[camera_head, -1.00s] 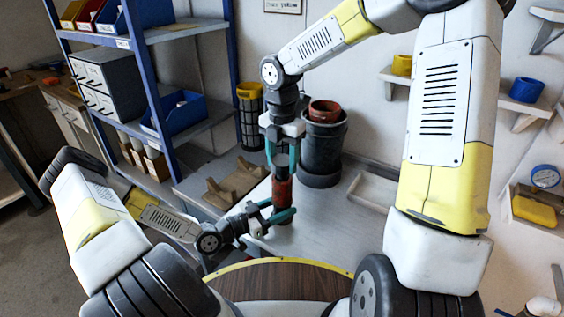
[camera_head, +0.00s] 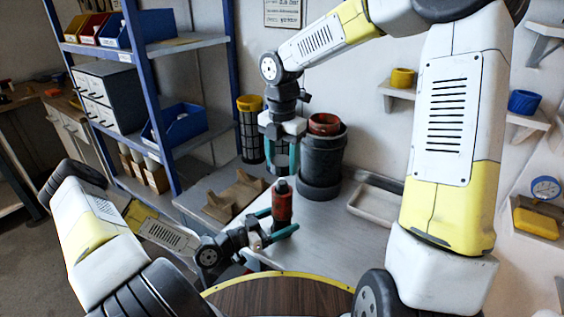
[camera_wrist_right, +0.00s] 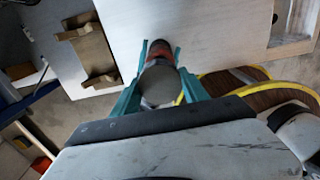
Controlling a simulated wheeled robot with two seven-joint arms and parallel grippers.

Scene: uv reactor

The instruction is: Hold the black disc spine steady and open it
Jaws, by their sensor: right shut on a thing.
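The unit stands in two parts. Its red cylindrical body (camera_head: 282,208) with a dark top stands upright over the worktop. My left gripper (camera_head: 273,222) has its teal fingers on both sides of the red body's lower part and looks shut on it. My right gripper (camera_head: 281,158) points down above it, apart from the body. In the right wrist view it is shut on a round dark-grey piece (camera_wrist_right: 159,86), seen end-on, which looks like the black disc spine. The red body (camera_wrist_right: 160,50) shows beyond that piece. Most of the held piece is hidden in the head view.
A dark bin with an orange pot (camera_head: 320,165) stands behind to the right. A yellow-topped black cage (camera_head: 249,130) stands behind. A wooden cradle (camera_head: 233,197) lies left on the worktop, and an empty grey tray (camera_head: 375,198) right. A blue shelf rack (camera_head: 150,95) bounds the left.

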